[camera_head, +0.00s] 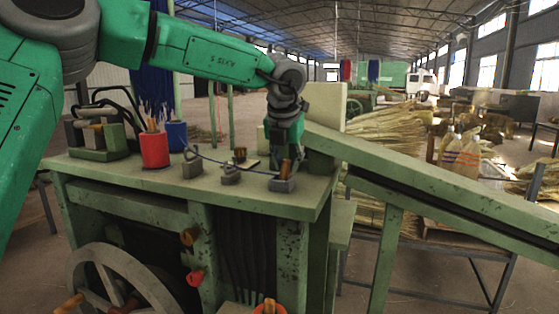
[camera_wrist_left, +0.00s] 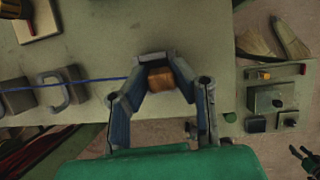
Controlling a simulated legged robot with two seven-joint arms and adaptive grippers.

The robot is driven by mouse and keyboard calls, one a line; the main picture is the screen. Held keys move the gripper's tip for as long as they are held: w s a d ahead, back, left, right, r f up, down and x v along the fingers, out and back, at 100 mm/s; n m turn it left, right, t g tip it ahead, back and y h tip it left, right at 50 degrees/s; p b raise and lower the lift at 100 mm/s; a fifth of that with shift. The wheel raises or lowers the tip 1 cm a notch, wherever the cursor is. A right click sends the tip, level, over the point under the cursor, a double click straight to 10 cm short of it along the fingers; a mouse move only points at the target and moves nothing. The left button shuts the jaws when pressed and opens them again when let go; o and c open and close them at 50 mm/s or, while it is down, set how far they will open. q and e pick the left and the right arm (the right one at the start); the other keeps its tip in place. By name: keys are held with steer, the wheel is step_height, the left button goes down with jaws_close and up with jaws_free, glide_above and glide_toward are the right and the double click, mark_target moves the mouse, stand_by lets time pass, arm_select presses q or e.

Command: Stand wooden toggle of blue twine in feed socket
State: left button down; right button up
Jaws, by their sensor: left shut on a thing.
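The wooden toggle (camera_head: 286,167) is a short brown peg. It looks upright, at the rightmost grey block (camera_head: 282,185), the likely feed socket, near the table's right edge. I cannot tell how deep its lower end sits. My left gripper (camera_head: 284,160) reaches down from above and is shut on the toggle. In the left wrist view the toggle (camera_wrist_left: 160,78) shows between the fingers (camera_wrist_left: 155,85). The blue twine (camera_wrist_left: 95,79) runs left from the gripper across the grey blocks; in the head view it shows as a thin dark line (camera_head: 215,160). My right gripper is not identifiable.
Two more grey blocks (camera_head: 192,166) (camera_head: 230,176) stand left along the green table (camera_head: 120,175). Red (camera_head: 154,150) and blue (camera_head: 176,137) cups stand further left. A sloping green beam (camera_head: 430,180) rises close to the gripper's right. Straw bundles lie beyond.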

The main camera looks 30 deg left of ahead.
arm_select(q)
steer(key=shift+d+f, duration=0.1)
steer(key=shift+d, duration=0.35)
steer(key=shift+s+a+h, duration=0.1)
steer(key=shift+a+h, duration=0.1)
steer(key=shift+h, duration=0.1)
steer(key=a+h+p, duration=0.1)
steer(key=a, duration=0.2)
steer(key=shift+a, duration=0.1)
steer(key=shift+a+p, duration=0.15)
steer(key=shift+p, duration=0.2)
steer(key=shift+d, duration=0.6)
steer(key=shift+a+r+y+p, duration=0.2)
steer(key=shift+r+y+p, duration=0.1)
steer(key=shift+p, duration=0.25)
steer(key=shift+d+y+p, duration=0.25)
steer(key=shift+y+p, duration=0.1)
steer(key=shift+y, duration=0.05)
steer(key=shift+s+d, duration=0.1)
steer(key=shift+d, duration=0.15)
arm_select(e)
steer(key=r, duration=0.3)
steer(key=shift+a+r, duration=0.25)
arm_select(q)
steer(key=shift+a, duration=0.2)
arm_select(e)
steer(key=shift+a, duration=0.15)
